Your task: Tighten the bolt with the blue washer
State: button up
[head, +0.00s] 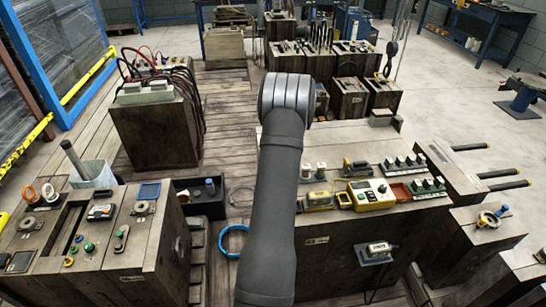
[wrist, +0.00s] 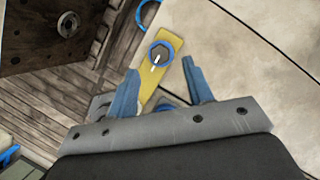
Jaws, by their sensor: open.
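In the wrist view, a dark round bolt head (wrist: 160,54) with a white mark sits inside a blue washer (wrist: 150,50) on a yellow strip (wrist: 177,22). My gripper (wrist: 160,67) is open. Its two blue fingers stand either side of the strip, with the bolt between and slightly beyond their tips. I see nothing held. I cannot tell the height of the fingers above the bolt. A small blue part (wrist: 165,101) shows near the gripper's base, partly hidden. In the head view, my arm fills the middle and my gripper is not visible.
In the wrist view, a pale surface (wrist: 260,60) lies right and a dark block (wrist: 45,35) upper left. Another blue ring (wrist: 146,12) is at the top. In the head view, wooden blocks with fittings stand left (head: 125,262) and right (head: 325,255); a blue ring (head: 222,240) lies between.

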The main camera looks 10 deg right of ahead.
jog(key=v, duration=1.2)
jog(key=shift+r, duration=0.4)
jog(key=shift+f, duration=0.1)
jog(key=x, duration=1.7)
jog(key=shift+f, duration=0.3)
jog(key=shift+s+r, duration=0.1)
jog(key=shift+r, duration=0.05)
